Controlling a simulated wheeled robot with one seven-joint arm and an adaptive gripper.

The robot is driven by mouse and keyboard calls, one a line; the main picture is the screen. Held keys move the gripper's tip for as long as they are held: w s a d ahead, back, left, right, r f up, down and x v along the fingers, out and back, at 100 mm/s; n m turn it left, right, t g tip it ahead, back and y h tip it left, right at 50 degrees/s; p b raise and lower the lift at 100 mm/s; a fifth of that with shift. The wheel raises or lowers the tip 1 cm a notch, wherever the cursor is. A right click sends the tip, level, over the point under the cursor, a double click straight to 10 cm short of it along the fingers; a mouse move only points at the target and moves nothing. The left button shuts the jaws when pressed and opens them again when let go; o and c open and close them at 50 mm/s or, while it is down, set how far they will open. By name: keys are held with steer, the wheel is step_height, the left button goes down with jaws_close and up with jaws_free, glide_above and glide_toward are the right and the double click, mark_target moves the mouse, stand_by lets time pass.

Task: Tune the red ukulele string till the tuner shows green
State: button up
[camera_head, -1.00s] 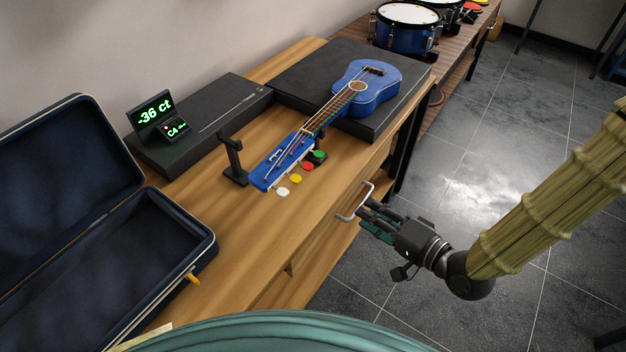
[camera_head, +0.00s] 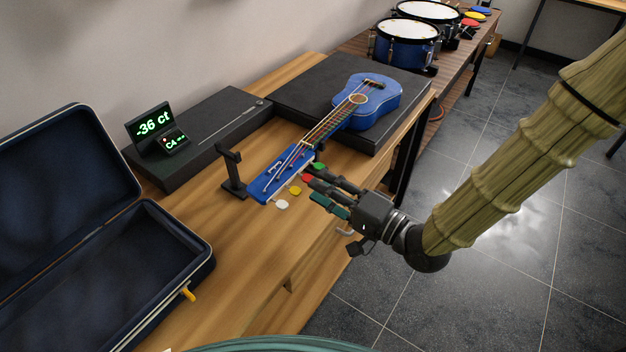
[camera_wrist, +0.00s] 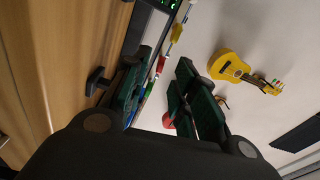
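The blue ukulele (camera_head: 366,100) lies with its body on a black case and its blue headstock (camera_head: 272,176) over the wooden bench. White (camera_head: 282,204), yellow (camera_head: 295,190), red (camera_head: 306,178) and green (camera_head: 318,166) peg knobs line the headstock's near side. The tuner display (camera_head: 152,124) reads -36 ct in green digits; a smaller screen (camera_head: 174,141) reads C4. My gripper (camera_head: 313,187) is open beside the red and yellow knobs. In the wrist view its fingers (camera_wrist: 163,65) stand apart, with coloured parts between them. Contact with the red knob cannot be told.
A black post (camera_head: 232,172) stands left of the headstock. An open dark case (camera_head: 150,255) lies at front left, with a yellow latch (camera_head: 189,294). Blue drums (camera_head: 407,45) stand on the far bench. A yellow ukulele (camera_wrist: 240,72) shows in the wrist view.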

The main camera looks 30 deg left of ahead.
mark_target(308, 179)
steer(key=shift+w+a, duration=0.15)
steer(key=shift+a, duration=0.7)
steer(key=shift+w+a, duration=0.15)
steer(key=shift+a, duration=0.65)
jaws_close()
